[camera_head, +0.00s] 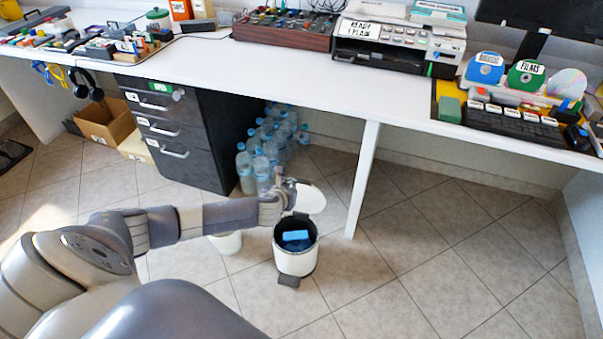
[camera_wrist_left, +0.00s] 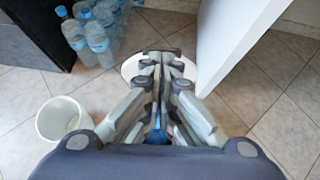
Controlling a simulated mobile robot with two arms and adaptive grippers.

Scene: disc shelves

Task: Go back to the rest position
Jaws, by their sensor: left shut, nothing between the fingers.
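My left arm comes in from the left in the head view, and its gripper (camera_head: 290,186) is above the small white bin (camera_head: 294,262), in front of the raised round lid (camera_head: 311,200). In the left wrist view the gripper's fingers (camera_wrist_left: 161,56) are closed together with nothing between them. The bin lid (camera_wrist_left: 131,66) shows behind them. Blue material (camera_head: 296,236) lies inside the open bin. I cannot tell whether the gripper touches the lid. My right gripper is not in view.
A second white bin (camera_head: 226,242) stands left of the first. Several water bottles (camera_head: 262,160) stand beside the black drawer cabinet (camera_head: 180,125). A white table leg (camera_head: 362,180) is right of the gripper. The white desk (camera_head: 285,75) runs behind. Floor at the right is clear.

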